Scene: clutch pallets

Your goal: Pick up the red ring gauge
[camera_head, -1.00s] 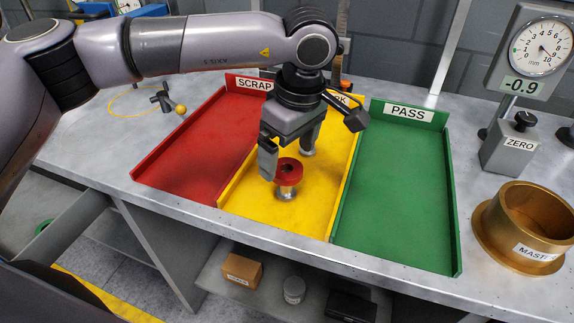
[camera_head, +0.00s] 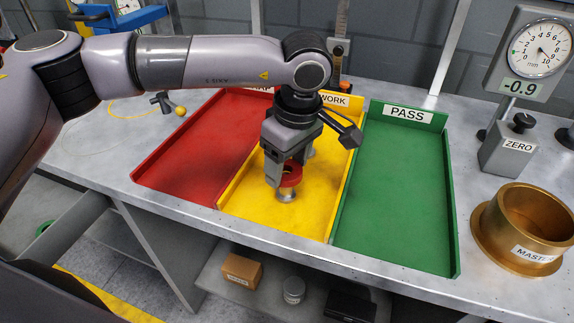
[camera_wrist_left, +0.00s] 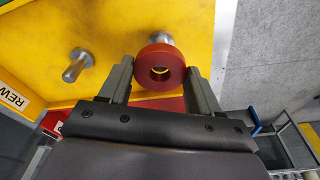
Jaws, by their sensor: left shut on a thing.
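The red ring gauge (camera_head: 291,176) is a thick red ring with a round hole. My left gripper (camera_head: 285,174) points down over the yellow tray (camera_head: 262,218) and is shut on the ring gauge. In the left wrist view the ring gauge (camera_wrist_left: 159,85) sits between the two fingertips (camera_wrist_left: 160,78), its hole facing the camera. A short metal post (camera_head: 286,195) shows just below the ring gauge, and its end (camera_wrist_left: 160,38) shows beyond the ring in the wrist view. I cannot tell whether they touch. My right gripper is not in view.
A second metal post (camera_wrist_left: 77,66) stands in the yellow tray. A red tray (camera_head: 190,150) lies to the left and a green PASS tray (camera_head: 395,190) to the right. A brass master ring (camera_head: 525,225) and dial gauge (camera_head: 538,50) stand further right.

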